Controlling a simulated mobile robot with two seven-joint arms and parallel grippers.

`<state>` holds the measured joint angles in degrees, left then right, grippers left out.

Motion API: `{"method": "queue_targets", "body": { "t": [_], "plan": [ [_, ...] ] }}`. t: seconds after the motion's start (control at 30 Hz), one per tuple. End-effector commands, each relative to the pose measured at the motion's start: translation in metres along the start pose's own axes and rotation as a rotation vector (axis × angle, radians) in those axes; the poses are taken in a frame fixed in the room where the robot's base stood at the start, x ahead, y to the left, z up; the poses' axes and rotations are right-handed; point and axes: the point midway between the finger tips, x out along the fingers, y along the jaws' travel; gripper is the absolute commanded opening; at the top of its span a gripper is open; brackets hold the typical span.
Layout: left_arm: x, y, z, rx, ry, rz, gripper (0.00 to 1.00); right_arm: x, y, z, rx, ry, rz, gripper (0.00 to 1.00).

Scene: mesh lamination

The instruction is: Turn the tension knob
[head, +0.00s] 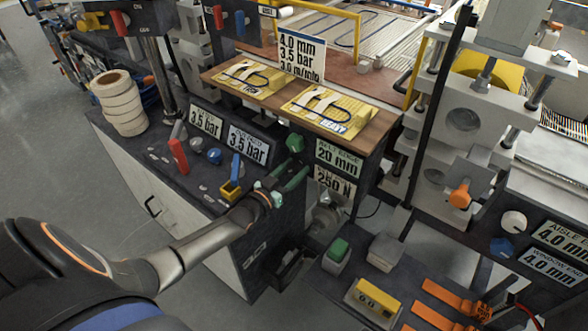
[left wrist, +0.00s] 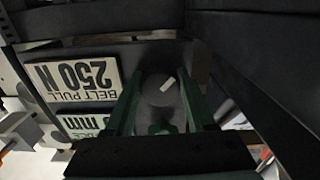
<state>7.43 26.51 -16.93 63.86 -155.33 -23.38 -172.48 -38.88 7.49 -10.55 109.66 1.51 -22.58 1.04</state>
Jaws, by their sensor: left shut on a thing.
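The tension knob (left wrist: 158,90) is a dark round knob with a white pointer mark. It shows in the left wrist view between the two green fingers of my left gripper (left wrist: 156,100). The fingers stand on either side of it and are shut on it. In the head view my left gripper (head: 293,170) reaches to the dark panel at the console's right end, and I cannot make out the knob there. The belt pull sign (left wrist: 75,78), reading 250 N, is beside the knob and appears upside down in the wrist view. My right gripper is not in view.
The console top (head: 165,160) holds a red lever (head: 179,157), a blue knob (head: 214,156) and pressure signs. A wooden shelf (head: 330,118) with yellow sample boards is just behind.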

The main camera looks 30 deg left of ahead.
Motion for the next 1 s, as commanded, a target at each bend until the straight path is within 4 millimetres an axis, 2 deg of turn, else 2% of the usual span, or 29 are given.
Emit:
{"method": "queue_targets", "body": {
  "t": [0.03,0.07,0.3,0.67,0.87,1.0],
  "plan": [
    [0.0,0.0,0.0,-0.001,0.001,0.0,0.0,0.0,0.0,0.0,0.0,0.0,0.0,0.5],
    [0.0,0.0,0.0,-0.001,0.001,0.0,0.57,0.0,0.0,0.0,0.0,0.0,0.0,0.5],
    [0.0,0.0,0.0,-0.001,0.001,0.0,0.84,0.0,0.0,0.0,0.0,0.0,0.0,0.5],
    [-0.005,0.0,0.001,-0.002,-0.001,0.0,0.85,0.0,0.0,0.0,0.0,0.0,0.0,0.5],
    [-0.029,0.0,0.001,0.0,-0.003,0.001,0.85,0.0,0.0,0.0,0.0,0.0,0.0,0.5],
    [-0.056,0.0,0.001,-0.001,-0.004,0.0,0.85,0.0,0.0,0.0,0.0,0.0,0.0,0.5]
  ]
}}
